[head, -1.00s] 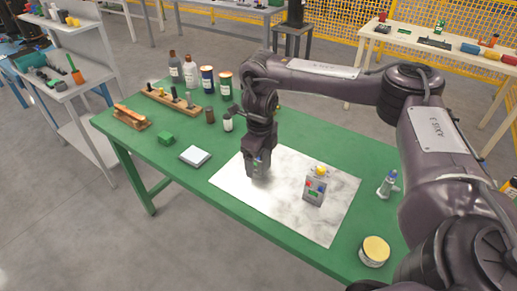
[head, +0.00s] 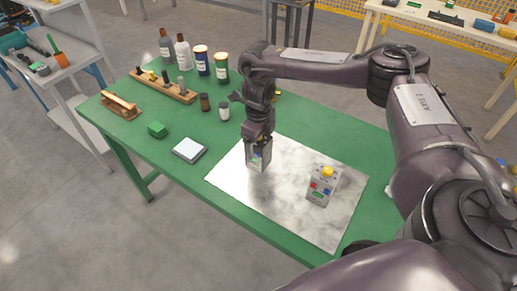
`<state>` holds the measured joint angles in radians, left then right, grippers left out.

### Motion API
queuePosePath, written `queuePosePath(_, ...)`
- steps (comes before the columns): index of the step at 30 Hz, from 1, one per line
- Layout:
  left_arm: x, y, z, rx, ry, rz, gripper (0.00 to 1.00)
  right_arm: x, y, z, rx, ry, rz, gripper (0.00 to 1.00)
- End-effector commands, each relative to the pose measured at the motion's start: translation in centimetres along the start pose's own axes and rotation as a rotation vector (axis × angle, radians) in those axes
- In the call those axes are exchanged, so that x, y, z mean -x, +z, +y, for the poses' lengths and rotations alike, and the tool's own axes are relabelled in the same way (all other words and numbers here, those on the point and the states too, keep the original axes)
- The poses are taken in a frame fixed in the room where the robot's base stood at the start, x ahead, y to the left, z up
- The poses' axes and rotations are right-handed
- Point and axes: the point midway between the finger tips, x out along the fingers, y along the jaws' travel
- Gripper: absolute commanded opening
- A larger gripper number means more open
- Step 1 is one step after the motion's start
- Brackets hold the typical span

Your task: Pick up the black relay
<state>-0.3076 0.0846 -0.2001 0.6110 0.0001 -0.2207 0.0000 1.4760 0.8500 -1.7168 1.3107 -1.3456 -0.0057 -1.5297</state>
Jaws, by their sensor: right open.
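I cannot pick out a black relay for certain. A small grey block with a coloured label (head: 259,157) stands on the pale metal plate (head: 285,205), directly below my right gripper (head: 258,140). The gripper points down with its jaws open at the block's top; the arm hides the upper part, and I cannot tell whether they touch. A dark small cylinder (head: 204,103) stands behind and to the left, beside a small white-bodied bottle (head: 224,112). My left gripper is not in view.
A grey control box with a yellow button (head: 323,185) stands on the plate to the right. My right arm covers the right side.

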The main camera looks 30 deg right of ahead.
Motion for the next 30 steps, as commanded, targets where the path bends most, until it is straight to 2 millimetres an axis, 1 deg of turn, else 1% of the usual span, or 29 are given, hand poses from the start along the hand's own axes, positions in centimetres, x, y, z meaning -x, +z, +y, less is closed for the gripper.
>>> queuePosePath(1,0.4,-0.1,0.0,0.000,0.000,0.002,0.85,-0.6,-0.1,0.0,-0.001,0.001,0.003,0.82)
queuePosePath(3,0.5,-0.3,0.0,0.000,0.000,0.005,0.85,-1.3,-0.1,0.0,-0.001,0.001,0.001,0.82)
queuePosePath(5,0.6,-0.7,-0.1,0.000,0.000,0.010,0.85,-1.7,-0.1,0.0,0.000,0.000,0.001,0.82)
queuePosePath(9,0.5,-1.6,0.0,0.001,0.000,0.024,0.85,-1.9,0.0,0.0,0.000,0.000,0.000,0.82)
queuePosePath(12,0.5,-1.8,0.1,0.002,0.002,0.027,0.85,-1.9,0.0,0.0,0.000,0.000,0.000,0.82)
queuePosePath(25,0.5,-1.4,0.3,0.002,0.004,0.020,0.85,-1.9,0.0,0.0,0.000,0.000,0.000,0.26)
queuePosePath(26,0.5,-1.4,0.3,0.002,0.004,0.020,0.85,-1.8,0.0,0.0,-0.001,0.000,-0.002,0.23)
queuePosePath(30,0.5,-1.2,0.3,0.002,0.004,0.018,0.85,-1.8,0.0,0.0,-0.001,0.000,-0.002,0.23)
